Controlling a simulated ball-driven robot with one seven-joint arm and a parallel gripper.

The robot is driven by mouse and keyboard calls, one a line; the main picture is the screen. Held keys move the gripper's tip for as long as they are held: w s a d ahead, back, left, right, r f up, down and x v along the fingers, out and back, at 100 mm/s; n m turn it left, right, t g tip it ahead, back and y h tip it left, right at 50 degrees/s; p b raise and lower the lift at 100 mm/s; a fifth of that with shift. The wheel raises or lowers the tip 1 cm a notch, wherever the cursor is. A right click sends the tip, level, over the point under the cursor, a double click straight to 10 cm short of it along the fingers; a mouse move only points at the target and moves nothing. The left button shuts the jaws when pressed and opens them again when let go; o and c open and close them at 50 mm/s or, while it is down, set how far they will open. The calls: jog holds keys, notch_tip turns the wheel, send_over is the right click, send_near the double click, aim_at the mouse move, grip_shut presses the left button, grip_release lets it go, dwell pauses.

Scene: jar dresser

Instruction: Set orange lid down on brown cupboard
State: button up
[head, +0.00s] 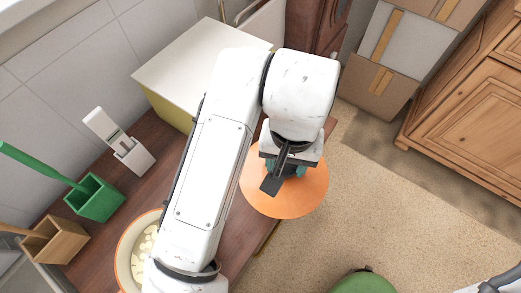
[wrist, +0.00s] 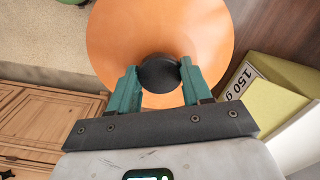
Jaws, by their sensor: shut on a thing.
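The orange lid (head: 300,202) is a wide round disc with a black knob (wrist: 158,72). My gripper (wrist: 158,80) is shut on the knob, one teal finger on each side, and the lid also shows beyond the fingers in the wrist view (wrist: 205,25). In the head view my gripper (head: 284,172) holds the lid over the edge of a dark brown wooden top (head: 160,185); I cannot tell its height. A lighter brown wooden cupboard (head: 480,125) with panelled doors stands at the right and also shows in the wrist view (wrist: 40,125).
Cardboard boxes (head: 378,85) stand at the back. Carpet (head: 390,190) lies between.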

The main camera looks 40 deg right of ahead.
jog(key=w, duration=0.1)
jog(key=w+f, duration=0.1)
jog(key=w, duration=0.2)
jog(key=shift+d+f+p, duration=0.15)
jog(key=shift+f+p, duration=0.15)
jog(key=shift+p, duration=0.05)
jog(key=w+f, duration=0.4)
jog(key=f, duration=0.1)
jog(key=shift+w+d+f, duration=0.1)
jog(key=shift+w+f, duration=0.05)
jog(key=shift+f, duration=0.2)
jog(key=shift+w+f+p, duration=0.15)
jog(key=shift+f+p, duration=0.2)
jog(key=shift+f, duration=1.3)
jog(key=shift+f, duration=0.1)
jog(key=o, duration=1.2)
jog(key=shift+c, duration=0.2)
notch_tip(320, 180, up, 12)
jog(key=shift+r+b, duration=0.1)
jog(key=shift+b, duration=0.25)
